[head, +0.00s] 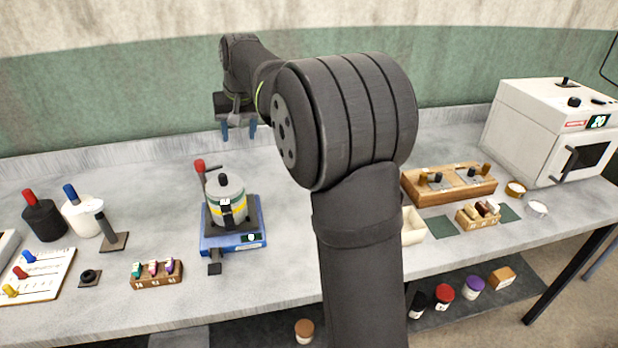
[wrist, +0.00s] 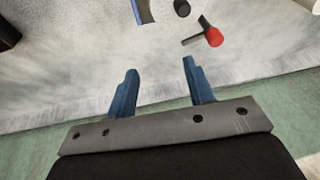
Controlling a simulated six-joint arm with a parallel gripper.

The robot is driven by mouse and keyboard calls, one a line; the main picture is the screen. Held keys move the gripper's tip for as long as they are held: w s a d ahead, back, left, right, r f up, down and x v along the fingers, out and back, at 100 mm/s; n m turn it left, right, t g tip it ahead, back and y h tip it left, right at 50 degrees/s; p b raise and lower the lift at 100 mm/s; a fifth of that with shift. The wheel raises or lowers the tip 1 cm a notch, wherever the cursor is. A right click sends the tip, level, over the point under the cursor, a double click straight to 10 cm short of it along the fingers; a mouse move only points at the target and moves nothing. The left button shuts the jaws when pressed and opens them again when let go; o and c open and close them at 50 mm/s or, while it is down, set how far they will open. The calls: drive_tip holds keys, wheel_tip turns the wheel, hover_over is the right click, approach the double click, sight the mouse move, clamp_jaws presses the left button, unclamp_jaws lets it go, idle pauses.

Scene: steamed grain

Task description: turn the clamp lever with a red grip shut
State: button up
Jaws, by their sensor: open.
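The clamp lever's red grip (head: 199,166) stands at the back left of the blue base (head: 233,240) in the head view, on a thin dark arm. A grey pot with a yellow band (head: 227,209) and a black knob sits on that base. In the wrist view the red grip (wrist: 213,37) is ahead of the right fingertip, apart from it. My gripper (head: 239,132) is open and empty, above the back of the table, behind the lever in the head view. Its two blue fingers (wrist: 158,65) show wide apart in the wrist view.
A rack of small coloured items (head: 157,274) stands left of the base, with black and white jars (head: 83,216) beyond. A wooden block (head: 449,186) and a white oven (head: 556,128) stand at the right. The wall (head: 120,105) is close behind my gripper.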

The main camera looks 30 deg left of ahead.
sight(196, 164)
drive_tip(key=w+d+f+n+h, duration=0.1)
drive_tip(key=w+d+f, duration=0.1)
drive_tip(key=d+f, duration=0.3)
drive_tip(key=w+d+f+h, duration=0.1)
drive_tip(key=w+d+f, duration=0.2)
drive_tip(key=d+f, duration=0.3)
drive_tip(key=shift+w+d+f+n+g, duration=0.2)
drive_tip(key=shift+w+d+n+g, duration=0.15)
drive_tip(key=shift+d, duration=2.35)
